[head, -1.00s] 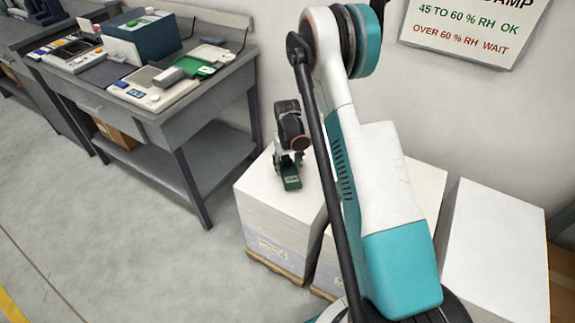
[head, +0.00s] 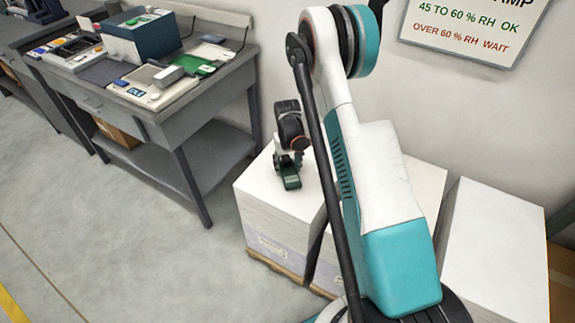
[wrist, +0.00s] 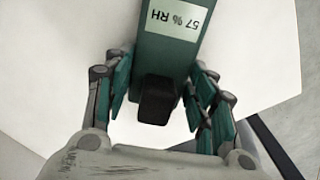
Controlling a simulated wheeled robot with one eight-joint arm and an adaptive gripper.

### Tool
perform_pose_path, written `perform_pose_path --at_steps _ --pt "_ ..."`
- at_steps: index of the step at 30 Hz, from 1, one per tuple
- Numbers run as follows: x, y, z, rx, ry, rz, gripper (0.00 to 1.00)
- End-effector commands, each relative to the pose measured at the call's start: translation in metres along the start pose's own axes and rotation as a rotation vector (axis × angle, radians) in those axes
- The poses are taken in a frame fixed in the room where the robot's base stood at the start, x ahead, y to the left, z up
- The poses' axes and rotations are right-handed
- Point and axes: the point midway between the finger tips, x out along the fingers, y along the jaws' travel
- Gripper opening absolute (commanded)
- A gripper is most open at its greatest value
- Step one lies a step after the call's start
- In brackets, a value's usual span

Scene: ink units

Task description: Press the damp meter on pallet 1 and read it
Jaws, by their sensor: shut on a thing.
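The dark green damp meter (wrist: 160,62) is between the finger pads of my gripper (wrist: 158,98) in the wrist view. My gripper is shut on it. Its pale display shows upside down and reads 57 % RH. A black block-like part of the meter faces the wrist camera. In the head view, my gripper (head: 287,164) points down with the meter (head: 291,182) at the top of the left white paper stack (head: 258,190). The meter looks to be against the paper, but its contact end is hidden. No pallet number is legible.
Other white stacks stand right, one (head: 490,240) clear and one partly behind my arm. A grey workbench (head: 165,118) with devices is at left. A wall sign (head: 470,30) reads 45 to 60 % RH OK, over 60 % RH wait. The floor in front is clear.

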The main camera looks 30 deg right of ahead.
Motion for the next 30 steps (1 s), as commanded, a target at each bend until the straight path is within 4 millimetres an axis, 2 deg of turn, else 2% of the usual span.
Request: perform_pose_path --at_steps 17,30 --pt "0.001 0.000 0.001 0.000 -0.001 0.000 0.21" --pt "-0.028 0.000 0.000 0.000 0.000 0.000 0.21"
